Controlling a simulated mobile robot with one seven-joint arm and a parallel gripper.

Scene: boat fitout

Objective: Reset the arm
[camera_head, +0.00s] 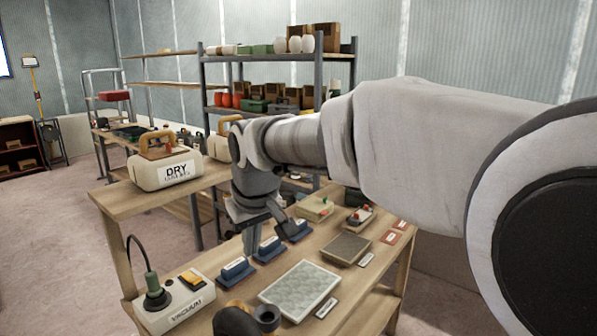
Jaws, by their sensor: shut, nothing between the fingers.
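My arm reaches in from the right across the view, in white and grey links. My gripper (249,243) hangs below the grey wrist, pointing down over the wooden workbench (345,262). It is shut and holds nothing. It is just above or in front of the blue blocks (268,247) with white labels; the gap between them is hard to judge. The near links of my arm hide the right part of the room and some of the bench.
A white vacuum box (178,300) and a box labelled DRY (165,168) stand on the left. A pale textured plate (300,288), a dark pad (346,248) and small cards (392,237) lie on the bench. Loaded metal shelves (280,57) stand behind. Open floor lies left.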

